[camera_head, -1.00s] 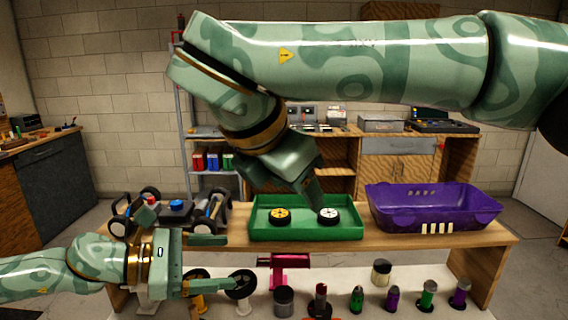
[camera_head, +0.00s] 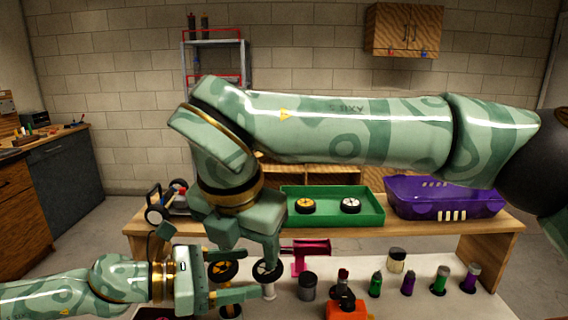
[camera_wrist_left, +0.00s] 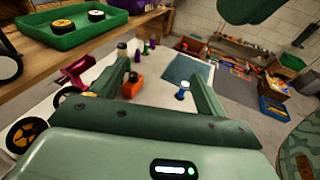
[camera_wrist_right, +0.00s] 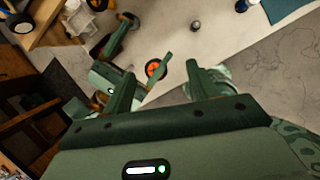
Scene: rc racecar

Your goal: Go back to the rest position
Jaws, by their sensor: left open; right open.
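My right arm crosses the head view from the right. Its gripper (camera_head: 225,245) hangs down at the left of the table, fingers apart and nothing between them. My left gripper (camera_head: 238,274) is just below it, fingers apart and pointing right, close to the right gripper. Both look empty in the wrist views, in the left wrist view (camera_wrist_left: 157,80) and the right wrist view (camera_wrist_right: 160,75). A wheel (camera_head: 267,271) on a stand shows behind the left gripper. The car (camera_head: 176,198) at the left of the wooden table is partly hidden by my right arm.
A green tray (camera_head: 371,219) with two wheels and a purple bin (camera_head: 425,201) stand on the wooden table. A pink tool (camera_head: 302,252), an orange item (camera_head: 345,309) and several small bottles stand on the white table in front.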

